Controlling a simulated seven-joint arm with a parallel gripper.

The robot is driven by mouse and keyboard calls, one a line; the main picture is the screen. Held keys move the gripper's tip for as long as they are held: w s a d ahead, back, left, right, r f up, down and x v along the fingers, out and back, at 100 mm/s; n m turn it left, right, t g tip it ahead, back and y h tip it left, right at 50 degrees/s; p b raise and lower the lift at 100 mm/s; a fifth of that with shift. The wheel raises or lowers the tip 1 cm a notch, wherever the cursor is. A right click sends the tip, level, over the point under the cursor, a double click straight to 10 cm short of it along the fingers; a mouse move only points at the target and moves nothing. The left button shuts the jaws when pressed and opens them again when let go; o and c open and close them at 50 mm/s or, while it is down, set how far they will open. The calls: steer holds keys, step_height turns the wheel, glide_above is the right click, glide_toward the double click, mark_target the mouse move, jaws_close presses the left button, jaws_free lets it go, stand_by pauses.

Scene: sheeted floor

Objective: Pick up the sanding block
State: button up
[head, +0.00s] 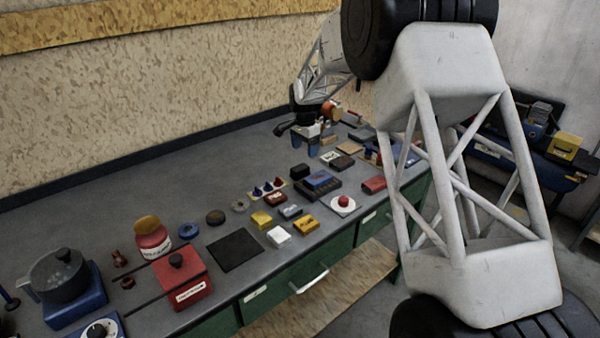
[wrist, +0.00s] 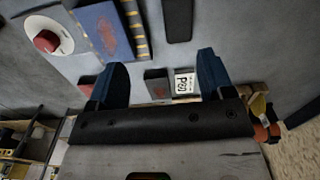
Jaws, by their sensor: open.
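My gripper (head: 320,142) is open above the far part of the workbench in the head view, its blue fingers pointing down. In the wrist view the two blue fingers of my gripper (wrist: 158,85) stand wide apart with nothing held. Between them, farther below, lie a small dark block (wrist: 157,76) and a white-labelled piece (wrist: 184,80). In the head view a brown-topped dark block (head: 342,163) lies just below and right of the fingers, beside a pale-labelled piece (head: 330,156). I cannot tell for certain which block is the sanding block.
The grey workbench (head: 150,215) holds many small items close together. A red button on a white plate (head: 343,203), a red box (head: 183,279) and a pot (head: 58,272) stand nearer. A long dark piece (wrist: 178,20) lies above the fingers in the wrist view. The bench's rear left is clear.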

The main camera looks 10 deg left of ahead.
mark_target(300, 167)
steer(key=shift+w+a+f, duration=0.45)
steer(key=shift+a+f, duration=0.05)
steer(key=shift+f, duration=0.15)
steer(key=shift+w+a+f, duration=0.45)
steer(key=shift+a+f, duration=0.05)
steer(key=shift+f, duration=0.15)
steer(key=shift+f, duration=1.3)
steer(key=shift+d+f, duration=0.1)
steer(key=shift+f, duration=2.45)
steer(key=c, duration=1)
steer(key=shift+r, duration=0.1)
